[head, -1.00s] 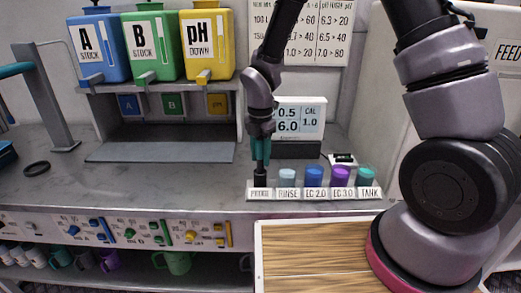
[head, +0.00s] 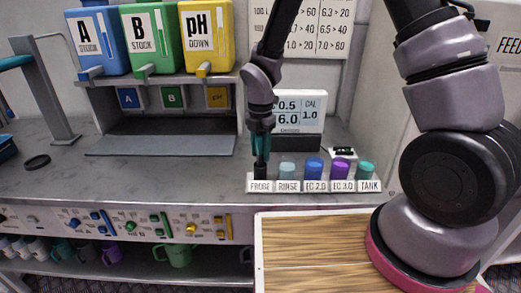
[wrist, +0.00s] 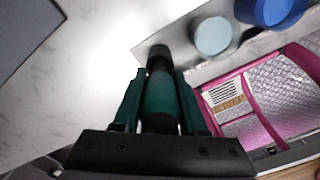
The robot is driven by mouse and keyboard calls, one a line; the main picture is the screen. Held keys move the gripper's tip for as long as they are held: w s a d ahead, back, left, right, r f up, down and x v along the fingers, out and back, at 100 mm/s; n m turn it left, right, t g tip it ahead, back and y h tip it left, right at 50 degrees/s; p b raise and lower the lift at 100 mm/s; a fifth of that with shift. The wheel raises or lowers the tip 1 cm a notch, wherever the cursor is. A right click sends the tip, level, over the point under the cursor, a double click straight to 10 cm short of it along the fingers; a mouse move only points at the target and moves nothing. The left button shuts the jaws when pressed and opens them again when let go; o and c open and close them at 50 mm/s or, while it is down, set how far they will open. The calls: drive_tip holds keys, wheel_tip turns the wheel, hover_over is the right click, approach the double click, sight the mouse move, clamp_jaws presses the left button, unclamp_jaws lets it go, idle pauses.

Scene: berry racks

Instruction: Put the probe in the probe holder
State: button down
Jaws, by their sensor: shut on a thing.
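My gripper (head: 261,150) is shut on the probe, a dark green and black rod. The probe (wrist: 160,98) shows upright between the two green fingers in the wrist view. In the head view the gripper points straight down over the "PROBE" place (head: 260,186) at the left end of the white rack. A black part (head: 261,170) shows below the fingers, just behind that label. I cannot tell how much of it is probe and how much is holder, nor how deep the probe sits.
Cups for rinse (head: 287,170), EC 2.0 (head: 314,168), EC 3.0 (head: 340,169) and tank (head: 365,170) stand close on the right. A meter display (head: 300,112) stands behind. The grey counter (head: 150,177) is mostly clear to the left.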

drive_tip(key=shift+c, duration=1.9)
unclamp_jaws()
wheel_tip(320, 180, up, 11)
drive_tip(key=shift+f, duration=0.15)
